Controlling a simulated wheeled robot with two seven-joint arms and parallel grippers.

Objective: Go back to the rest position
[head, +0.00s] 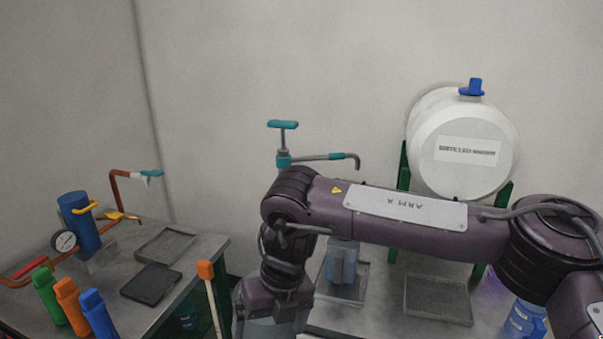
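My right arm comes in from the right and reaches across the middle of the head view, bending down at its elbow-like joint. The wrist and upper part of my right gripper (271,318) are at the bottom edge, between the two tables. Its fingertips are cut off by the frame, so whether it is open or holds something is hidden. My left arm and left gripper are not in view.
A left table (207,262) carries a blue cylinder (80,222), a gauge and coloured bottles. An orange-topped stick (206,271) stands nearby. Behind my arm are a teal-handled pump (283,140), a white barrel (463,150) on a green stand and a tray (438,299).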

